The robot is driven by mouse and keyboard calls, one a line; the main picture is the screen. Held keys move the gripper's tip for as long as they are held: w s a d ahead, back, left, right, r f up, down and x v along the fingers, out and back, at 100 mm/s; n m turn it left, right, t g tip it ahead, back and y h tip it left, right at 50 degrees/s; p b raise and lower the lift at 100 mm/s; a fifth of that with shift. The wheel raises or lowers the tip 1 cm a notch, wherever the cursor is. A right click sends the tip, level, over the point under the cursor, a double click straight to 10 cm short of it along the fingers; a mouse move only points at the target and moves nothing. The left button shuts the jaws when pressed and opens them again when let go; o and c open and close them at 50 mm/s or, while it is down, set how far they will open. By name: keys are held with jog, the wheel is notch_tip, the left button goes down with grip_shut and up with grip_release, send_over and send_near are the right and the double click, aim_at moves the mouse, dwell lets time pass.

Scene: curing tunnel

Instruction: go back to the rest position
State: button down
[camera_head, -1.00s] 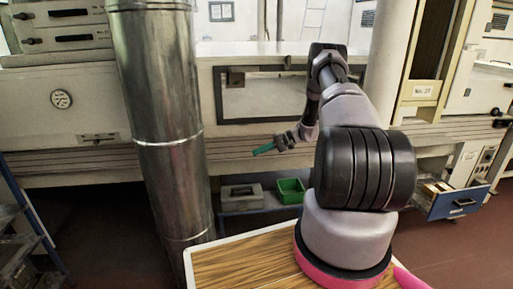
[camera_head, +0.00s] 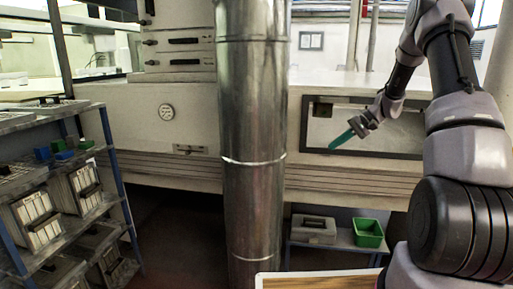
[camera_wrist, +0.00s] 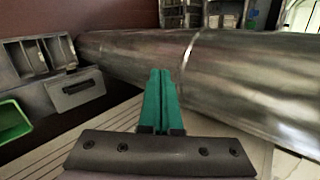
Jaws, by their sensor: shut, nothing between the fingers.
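My gripper (camera_head: 345,137) has green fingers and is held in the air in front of the long pale machine (camera_head: 400,178), to the right of the metal column. In the wrist view the two green fingers of my gripper (camera_wrist: 160,90) lie side by side, closed together with nothing between them. My arm rises at the right of the head view.
A thick metal column (camera_head: 252,130) stands mid-view and crosses the wrist view (camera_wrist: 240,75). A grey box (camera_head: 314,229) and green bin (camera_head: 369,233) sit on a low shelf. A rack (camera_head: 60,200) with boxes is at left. Dark floor lies between rack and column.

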jog(key=s+a+r+t+h, duration=0.1)
jog(key=s+a+r+h, duration=0.15)
jog(key=s+r, duration=0.55)
jog(key=s+a+r+h, duration=0.2)
jog(key=s+a+r, duration=0.1)
jog(key=s+r, duration=0.5)
jog(key=s+r+t+h, duration=0.1)
jog(key=s+r+t, duration=0.1)
jog(key=s, duration=0.6)
jog(key=s+r+t+h, duration=0.2)
jog(key=s+r+t, duration=0.1)
jog(key=s, duration=0.6)
jog(key=shift+s+r+m, duration=0.2)
jog(key=shift+r+m, duration=0.2)
jog(key=shift+r, duration=0.5)
